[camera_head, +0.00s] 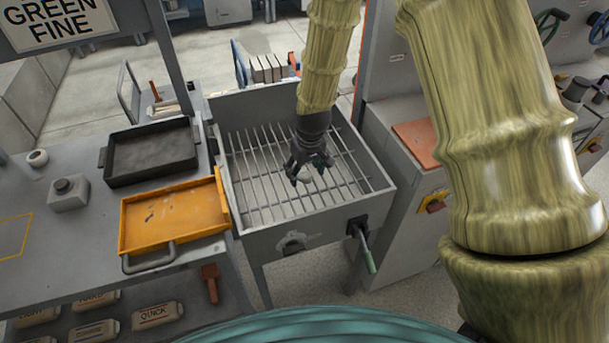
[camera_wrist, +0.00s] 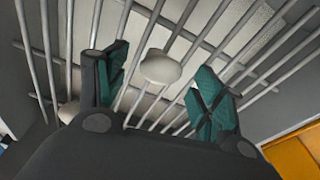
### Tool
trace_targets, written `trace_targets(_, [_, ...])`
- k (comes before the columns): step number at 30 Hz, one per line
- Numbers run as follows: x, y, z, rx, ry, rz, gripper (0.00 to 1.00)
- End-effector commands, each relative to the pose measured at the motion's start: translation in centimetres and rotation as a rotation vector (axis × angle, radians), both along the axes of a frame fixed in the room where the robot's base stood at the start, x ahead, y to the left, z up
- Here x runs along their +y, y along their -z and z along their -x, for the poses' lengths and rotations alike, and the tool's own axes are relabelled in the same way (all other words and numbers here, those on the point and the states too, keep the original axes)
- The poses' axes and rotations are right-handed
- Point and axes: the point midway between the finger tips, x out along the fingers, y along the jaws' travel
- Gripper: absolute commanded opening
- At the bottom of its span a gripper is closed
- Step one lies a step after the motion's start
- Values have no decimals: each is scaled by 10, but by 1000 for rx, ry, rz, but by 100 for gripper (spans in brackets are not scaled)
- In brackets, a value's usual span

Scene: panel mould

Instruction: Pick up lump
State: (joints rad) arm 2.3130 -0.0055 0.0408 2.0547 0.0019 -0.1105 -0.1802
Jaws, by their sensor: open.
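A pale, rounded lump (camera_wrist: 160,67) lies on the bars of the metal grate (camera_head: 262,190) in the wrist view, between and a little beyond my fingers. My gripper (camera_wrist: 161,78) is open, with one green-padded finger on each side of the lump and visible gaps to it. In the head view my gripper (camera_head: 309,171) points down low over the right-middle part of the grate. There the fingers mostly hide the lump. A second pale rounded shape (camera_wrist: 68,112) shows at the left of the wrist view, partly hidden behind my left finger.
Grey walls (camera_head: 385,190) surround the grate bin. To its left are a yellow tray (camera_head: 172,215) and a black tray (camera_head: 150,150) on a grey bench (camera_head: 60,225). A green-handled lever (camera_head: 366,250) sticks out at the bin's front. A grey cabinet (camera_head: 400,215) stands close at the right.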

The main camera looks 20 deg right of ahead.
Motion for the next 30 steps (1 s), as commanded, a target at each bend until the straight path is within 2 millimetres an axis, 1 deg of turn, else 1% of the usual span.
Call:
trace_targets(4, [0,13,-2,3,0,0,68])
trace_targets(9, [0,22,-3,1,0,-1,68])
trace_targets(18, [1,24,-3,0,0,0,68])
trace_targets(26, [1,24,-3,0,-1,0,20])
trace_targets(27, [1,24,-3,0,-1,0,16])
trace_targets(30, [1,23,-3,0,-1,0,16])
